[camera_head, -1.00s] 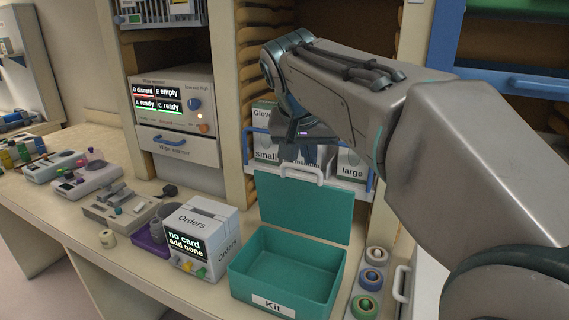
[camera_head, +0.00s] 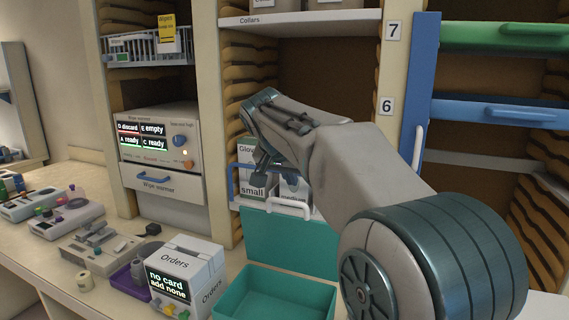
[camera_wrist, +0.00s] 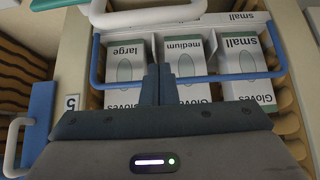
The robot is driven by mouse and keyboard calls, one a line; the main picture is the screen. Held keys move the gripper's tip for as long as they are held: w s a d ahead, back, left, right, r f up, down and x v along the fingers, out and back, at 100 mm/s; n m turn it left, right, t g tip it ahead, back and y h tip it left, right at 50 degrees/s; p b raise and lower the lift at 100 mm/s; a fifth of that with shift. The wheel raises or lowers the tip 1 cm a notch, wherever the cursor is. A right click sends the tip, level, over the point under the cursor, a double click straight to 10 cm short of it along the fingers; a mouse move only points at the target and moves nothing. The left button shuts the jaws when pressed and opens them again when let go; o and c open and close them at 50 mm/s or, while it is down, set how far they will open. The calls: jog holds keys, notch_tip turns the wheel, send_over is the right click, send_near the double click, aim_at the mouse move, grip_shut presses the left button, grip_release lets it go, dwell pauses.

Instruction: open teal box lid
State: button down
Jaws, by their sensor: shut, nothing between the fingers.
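The teal box (camera_head: 275,296) stands on the counter at the bottom of the head view, its front cut off by the frame. Its teal lid (camera_head: 290,246) stands upright at the back of the box, with a white handle (camera_head: 289,208) on its top edge. The box is open and its visible inside is empty. My gripper (camera_head: 262,180) is above and behind the lid, in front of the glove boxes, apart from the handle. In the wrist view my gripper (camera_wrist: 158,72) has its two fingers together with nothing between them. A white handle (camera_wrist: 148,14) shows at the top there.
Glove boxes (camera_wrist: 184,56) sit in a rack with a blue rail (camera_wrist: 100,62) close ahead of my fingers. A white Orders box (camera_head: 188,272) stands left of the teal box. A wipe warmer (camera_head: 160,140) and blue drawers (camera_head: 495,112) stand beyond.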

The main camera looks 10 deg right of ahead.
jog(key=shift+s+a+f, duration=0.35)
jog(key=shift+s, duration=0.2)
jog(key=shift+s+a+f, duration=0.35)
jog(key=shift+s, duration=0.15)
jog(key=shift+s+a+f, duration=0.2)
jog(key=shift+s+a, duration=0.05)
jog(key=shift+s, duration=0.1)
jog(key=shift+f, duration=0.1)
